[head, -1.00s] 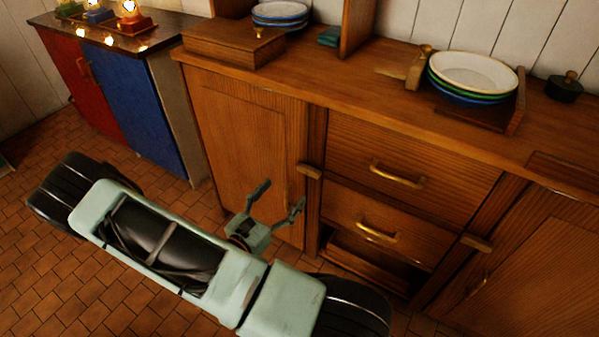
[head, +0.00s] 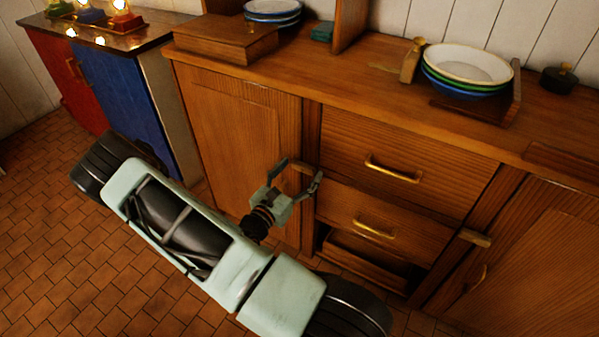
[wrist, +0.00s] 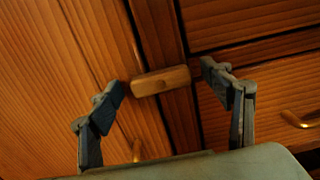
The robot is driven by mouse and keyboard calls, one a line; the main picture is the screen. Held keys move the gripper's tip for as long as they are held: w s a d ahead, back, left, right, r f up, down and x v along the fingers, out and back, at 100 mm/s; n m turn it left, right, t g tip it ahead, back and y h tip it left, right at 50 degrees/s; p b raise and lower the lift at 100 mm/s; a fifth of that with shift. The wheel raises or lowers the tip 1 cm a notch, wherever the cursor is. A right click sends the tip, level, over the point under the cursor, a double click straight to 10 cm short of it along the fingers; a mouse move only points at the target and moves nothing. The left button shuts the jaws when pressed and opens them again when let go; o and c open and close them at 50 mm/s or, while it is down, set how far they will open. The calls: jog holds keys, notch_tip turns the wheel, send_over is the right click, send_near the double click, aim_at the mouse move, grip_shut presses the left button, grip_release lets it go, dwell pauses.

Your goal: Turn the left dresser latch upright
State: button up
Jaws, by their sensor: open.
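The left dresser latch is a small wooden bar (wrist: 161,81) lying roughly crosswise over the post between the left door and the drawers. In the head view the latch (head: 301,167) is partly hidden by my gripper (head: 302,175). My gripper is open, with one finger on each side of the latch. In the wrist view my gripper (wrist: 165,82) has its left fingertip close to the latch's left end and its right fingertip a little off the right end. I cannot tell whether either finger touches it. The left door (head: 235,135) is shut.
The right latch (head: 474,238) also lies crosswise. Two drawers with brass handles (head: 393,169) are beside the left latch, above an open dark slot (head: 372,262). Stacked bowls (head: 466,65) and a wooden box (head: 225,40) stand on the top. Tiled floor is clear at left.

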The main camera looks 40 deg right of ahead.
jog(key=c, duration=1.1)
